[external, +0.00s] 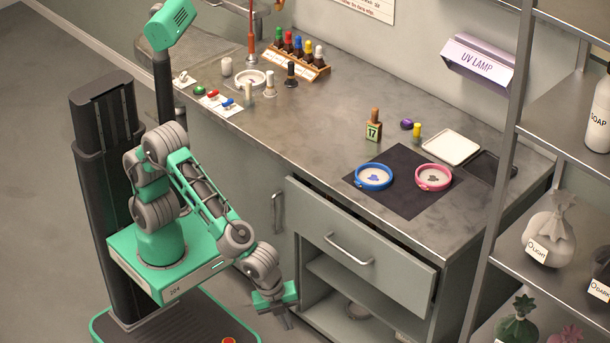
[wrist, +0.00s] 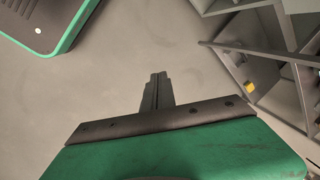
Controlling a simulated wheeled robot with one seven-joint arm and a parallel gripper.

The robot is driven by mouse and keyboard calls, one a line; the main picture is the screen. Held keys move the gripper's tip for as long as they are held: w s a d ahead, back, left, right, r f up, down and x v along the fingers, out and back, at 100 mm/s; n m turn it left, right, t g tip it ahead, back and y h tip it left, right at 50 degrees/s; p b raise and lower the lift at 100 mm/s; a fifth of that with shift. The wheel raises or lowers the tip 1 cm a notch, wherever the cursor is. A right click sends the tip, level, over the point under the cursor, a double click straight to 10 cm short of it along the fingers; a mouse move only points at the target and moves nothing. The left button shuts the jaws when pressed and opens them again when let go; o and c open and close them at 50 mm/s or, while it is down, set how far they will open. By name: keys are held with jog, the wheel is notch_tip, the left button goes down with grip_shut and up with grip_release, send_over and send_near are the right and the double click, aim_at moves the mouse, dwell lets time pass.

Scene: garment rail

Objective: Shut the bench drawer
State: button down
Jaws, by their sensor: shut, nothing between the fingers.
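The bench drawer (external: 357,249) is a grey front with a bar handle (external: 348,249), and it stands out from the bench, partly open. A dark gap shows along its top edge. My gripper (external: 287,322) is low in front of the bench, to the left of and below the drawer handle, and apart from it. In the wrist view my gripper (wrist: 157,84) has its fingers together with nothing between them, pointing over bare floor. Grey bench parts (wrist: 262,60) show at the right of the wrist view; I cannot tell which of them is the drawer.
The bench top (external: 330,125) carries a black mat (external: 404,204) with a blue dish (external: 374,177) and a pink dish (external: 433,177). A metal rack (external: 497,190) stands at the right. Floor left is clear.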

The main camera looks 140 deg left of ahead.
jog(key=s+a+f+g+y+b, duration=0.1)
jog(key=s+f+y+b, duration=0.1)
jog(key=s+f, duration=0.4)
jog(key=s+f+y+b, duration=0.2)
jog(key=s+f, duration=0.2)
jog(key=s, duration=0.4)
jog(key=n+y, duration=0.7)
jog(key=y, duration=0.1)
send_near(311, 221)
jog(key=shift+g, duration=0.3)
jog(key=b+x, duration=0.1)
jog(key=x, duration=0.2)
jog(key=b+x, duration=0.1)
jog(key=x, duration=0.1)
jog(key=shift+w+a+f+b, duration=0.15)
jog(key=shift+a+f+b, duration=0.2)
jog(key=shift+b, duration=0.05)
jog(key=shift+w+a, duration=0.1)
jog(key=shift+a, duration=0.25)
